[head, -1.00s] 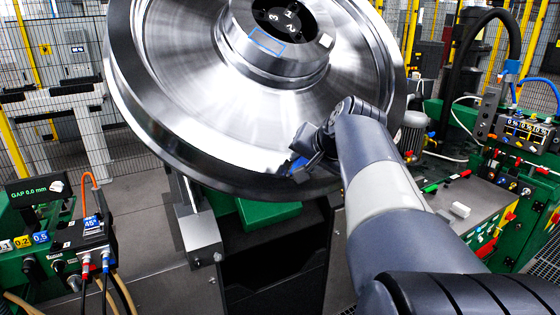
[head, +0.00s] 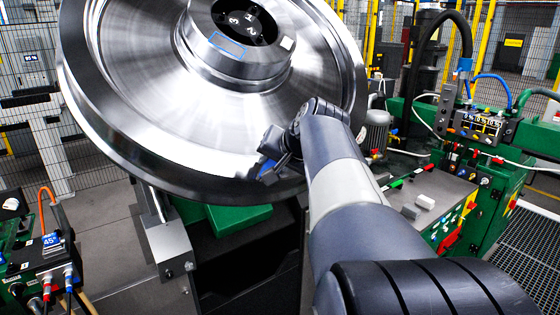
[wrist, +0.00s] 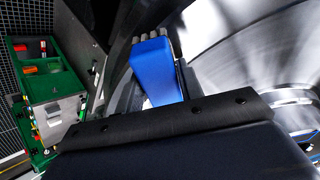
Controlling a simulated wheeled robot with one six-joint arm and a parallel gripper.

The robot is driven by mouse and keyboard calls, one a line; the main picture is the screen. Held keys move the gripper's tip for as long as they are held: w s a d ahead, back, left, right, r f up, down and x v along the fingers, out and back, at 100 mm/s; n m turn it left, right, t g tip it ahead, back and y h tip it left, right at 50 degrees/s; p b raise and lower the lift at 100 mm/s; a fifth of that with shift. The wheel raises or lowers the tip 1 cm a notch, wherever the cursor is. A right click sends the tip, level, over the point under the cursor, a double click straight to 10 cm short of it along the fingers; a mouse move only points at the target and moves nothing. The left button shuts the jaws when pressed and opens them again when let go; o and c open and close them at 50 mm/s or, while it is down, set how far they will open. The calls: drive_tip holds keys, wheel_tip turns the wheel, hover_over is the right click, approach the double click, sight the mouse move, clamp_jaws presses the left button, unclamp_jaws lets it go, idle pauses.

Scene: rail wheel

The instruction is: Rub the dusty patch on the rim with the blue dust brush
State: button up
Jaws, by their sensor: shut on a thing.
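The large shiny steel wheel (head: 130,110) stands tilted and fills the upper left of the head view. My gripper (head: 268,163) is at the lower right part of its rim, shut on the blue dust brush (wrist: 155,70). In the wrist view the brush's blue body points up, with grey bristle tufts at its far end close to the wheel face. I cannot tell whether the bristles touch. A pale whitish area (head: 222,165) shows on the rim left of my gripper; I cannot tell dust from glare. My gripper and arm hide part of the rim.
A grey bench (head: 440,185) with small blocks and a green control cabinet (head: 500,190) stand at the right. A control box (head: 48,265) with cables is at the lower left. Green blocks (head: 240,218) sit below the wheel. Mesh fencing stands behind.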

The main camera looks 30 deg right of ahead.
sight(250, 168)
drive_tip(key=shift+w+a+r+p, duration=0.1)
drive_tip(key=shift+w+a+p, duration=0.05)
drive_tip(key=shift+a, duration=0.6)
drive_tip(key=shift+w+a+r+p, duration=0.1)
drive_tip(key=shift+a+r+p, duration=0.1)
drive_tip(key=shift+a, duration=0.6)
drive_tip(key=shift+w+a+r+p, duration=0.1)
drive_tip(key=shift+w+a+p, duration=0.05)
drive_tip(key=shift+a, duration=0.6)
drive_tip(key=shift+f, duration=0.1)
drive_tip(key=p+v, duration=0.2)
drive_tip(key=v, duration=0.4)
drive_tip(key=shift+w+d+r, duration=0.2)
drive_tip(key=shift+d+r, duration=0.05)
drive_tip(key=p+v, duration=0.1)
drive_tip(key=v, duration=0.2)
drive_tip(key=shift+w+d+r, duration=0.1)
